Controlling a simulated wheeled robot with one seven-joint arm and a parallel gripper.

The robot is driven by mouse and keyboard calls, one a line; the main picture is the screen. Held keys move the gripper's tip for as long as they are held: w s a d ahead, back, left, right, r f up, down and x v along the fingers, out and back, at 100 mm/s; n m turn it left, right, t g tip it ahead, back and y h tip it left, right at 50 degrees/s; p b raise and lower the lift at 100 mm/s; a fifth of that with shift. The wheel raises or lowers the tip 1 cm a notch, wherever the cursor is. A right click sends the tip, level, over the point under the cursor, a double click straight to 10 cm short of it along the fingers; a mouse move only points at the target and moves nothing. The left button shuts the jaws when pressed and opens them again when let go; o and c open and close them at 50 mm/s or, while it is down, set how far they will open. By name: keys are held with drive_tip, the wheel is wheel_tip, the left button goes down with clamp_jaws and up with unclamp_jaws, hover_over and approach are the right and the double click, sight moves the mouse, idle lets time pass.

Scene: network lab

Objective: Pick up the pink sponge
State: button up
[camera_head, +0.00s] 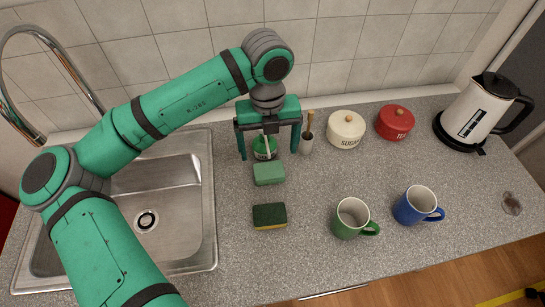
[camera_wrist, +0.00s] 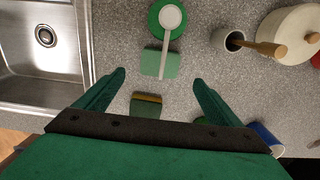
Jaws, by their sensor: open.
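No pink sponge shows in either view. A light green sponge (camera_head: 269,174) lies on the counter right of the sink; in the wrist view it (camera_wrist: 152,68) appears near the gap between the fingertips. A dark green and yellow sponge (camera_head: 269,217) lies nearer the front edge, and in the wrist view it (camera_wrist: 146,105) appears between the fingers. My gripper (camera_head: 268,155) is open and empty, pointing down above the counter behind the light green sponge. Its two fingers also show in the wrist view (camera_wrist: 158,78).
A sugar pot (camera_head: 346,130), red tea pot (camera_head: 395,122) and kettle (camera_head: 474,112) stand behind. Green (camera_head: 350,219) and blue (camera_head: 414,206) mugs stand right. The sink (camera_head: 180,215) is left.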

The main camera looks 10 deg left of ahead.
hover_over(269, 170)
drive_tip(key=f, duration=0.4)
drive_tip(key=shift+w+d+f, duration=0.1)
drive_tip(key=shift+w+f, duration=0.15)
drive_tip(key=shift+f, duration=0.05)
drive_tip(key=shift+s+f, duration=0.2)
drive_tip(key=shift+f, duration=2.85)
drive_tip(key=c, duration=1.2)
drive_tip(key=shift+r, duration=0.15)
drive_tip(key=shift+r, duration=0.55)
drive_tip(key=s, duration=0.1)
drive_tip(key=s+d, duration=0.1)
drive_tip(key=s, duration=0.2)
drive_tip(key=shift+d, duration=0.25)
wheel_tip(269, 170, up, 14)
drive_tip(key=shift+w+a+f, duration=0.1)
drive_tip(key=shift+w+f, duration=0.05)
